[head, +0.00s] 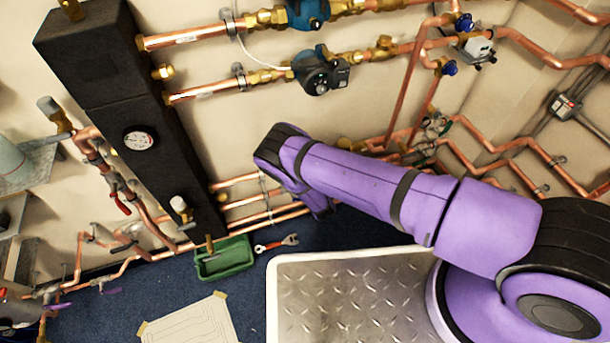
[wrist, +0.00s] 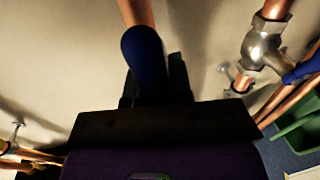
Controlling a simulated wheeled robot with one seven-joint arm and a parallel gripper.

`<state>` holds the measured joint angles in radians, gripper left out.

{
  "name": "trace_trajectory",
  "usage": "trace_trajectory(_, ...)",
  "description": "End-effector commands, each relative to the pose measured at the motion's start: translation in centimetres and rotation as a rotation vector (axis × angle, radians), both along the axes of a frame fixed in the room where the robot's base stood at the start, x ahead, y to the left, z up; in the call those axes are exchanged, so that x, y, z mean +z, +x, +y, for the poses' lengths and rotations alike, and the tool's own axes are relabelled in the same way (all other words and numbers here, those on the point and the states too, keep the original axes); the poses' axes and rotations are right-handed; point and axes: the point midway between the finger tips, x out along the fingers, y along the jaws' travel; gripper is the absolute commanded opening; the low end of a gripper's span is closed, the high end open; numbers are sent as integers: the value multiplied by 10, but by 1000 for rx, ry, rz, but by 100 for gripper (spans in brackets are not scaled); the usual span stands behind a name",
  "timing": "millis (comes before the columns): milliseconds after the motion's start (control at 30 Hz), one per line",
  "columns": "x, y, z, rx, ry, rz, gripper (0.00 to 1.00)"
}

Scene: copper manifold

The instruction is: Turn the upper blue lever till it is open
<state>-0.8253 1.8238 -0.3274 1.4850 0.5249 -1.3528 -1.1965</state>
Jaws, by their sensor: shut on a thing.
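My gripper (wrist: 153,84) shows in the wrist view as two dark fingers, one on each side of a dark blue rounded lever (wrist: 143,50). It is shut on this lever, with a copper pipe running up from behind it. I cannot tell from this view whether it is the upper one; its valve body is hidden. A second blue lever (wrist: 300,72) sits on a silver valve (wrist: 262,45) at the right, apart from my fingers. In the head view my purple arm reaches left and down, and it hides the gripper and the levers.
Copper pipes (head: 262,203) run along the wall close to my wrist. A black column with a gauge (head: 138,140) stands at the left. A green tray (head: 225,259) and a red-handled wrench (head: 276,243) lie on the blue floor. A metal plate (head: 350,295) is below my arm.

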Motion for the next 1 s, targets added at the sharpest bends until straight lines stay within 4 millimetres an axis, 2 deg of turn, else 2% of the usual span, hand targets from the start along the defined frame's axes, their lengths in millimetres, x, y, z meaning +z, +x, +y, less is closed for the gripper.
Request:
trace_trajectory(467, 0, -1, 0, 1, -16, -3, 0)
trace_trajectory(500, 0, -1, 0, 1, -16, -3, 24)
trace_trajectory(600, 0, -1, 0, 1, -15, -2, 45)
trace_trajectory(867, 0, -1, 0, 1, -14, -3, 45)
trace_trajectory(1000, 1, -8, -2, 1, -14, -2, 45)
